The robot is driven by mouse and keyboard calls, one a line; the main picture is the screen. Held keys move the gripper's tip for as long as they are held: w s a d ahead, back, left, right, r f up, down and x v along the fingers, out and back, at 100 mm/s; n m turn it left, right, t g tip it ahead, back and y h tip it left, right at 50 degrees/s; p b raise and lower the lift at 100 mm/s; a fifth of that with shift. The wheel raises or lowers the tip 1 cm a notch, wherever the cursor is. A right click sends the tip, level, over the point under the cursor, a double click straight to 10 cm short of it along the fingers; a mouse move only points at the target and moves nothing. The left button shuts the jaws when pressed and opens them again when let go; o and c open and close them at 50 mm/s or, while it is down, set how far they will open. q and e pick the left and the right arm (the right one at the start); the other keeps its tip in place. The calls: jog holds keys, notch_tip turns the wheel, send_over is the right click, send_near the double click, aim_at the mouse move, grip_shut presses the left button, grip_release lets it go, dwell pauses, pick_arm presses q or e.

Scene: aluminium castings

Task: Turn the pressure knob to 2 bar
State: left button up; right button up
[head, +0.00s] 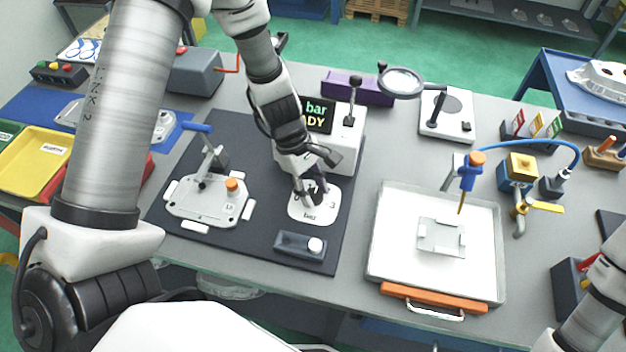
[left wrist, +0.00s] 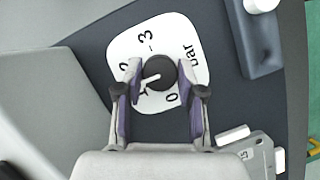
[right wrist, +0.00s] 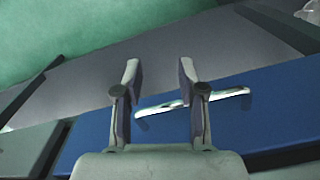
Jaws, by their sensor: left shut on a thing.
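The pressure knob (left wrist: 161,73) is dark and round with a white pointer line, set on a white dial plate (left wrist: 187,50) marked 0, 1, 2, 3 and bar. The pointer lies toward the 1. My left gripper (left wrist: 161,70) has its fingers on either side of the knob and is shut on it. In the head view my left gripper (head: 312,196) comes down over the dial plate (head: 325,208) and hides most of the knob. My right gripper (right wrist: 158,78) is open and empty.
A clamp fixture (head: 208,208) stands left of the dial, and a small box with a white button (head: 300,246) in front. A white tray (head: 385,245) stands to the right. Below my right gripper is a blue surface with a silver handle (right wrist: 228,94).

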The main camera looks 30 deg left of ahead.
pick_arm(q)
jog(key=m+g+p, duration=0.1)
jog(key=m, duration=0.1)
jog(key=shift+m, duration=0.3)
jog(key=shift+m+g+y+p, duration=0.45)
jog(key=shift+m+p, duration=0.25)
jog(key=shift+m, duration=0.5)
jog(key=shift+f, duration=0.1)
jog(key=o, duration=1.1)
jog(key=shift+o, duration=0.2)
jog(key=shift+w, duration=0.1)
jog(key=v, duration=1.2)
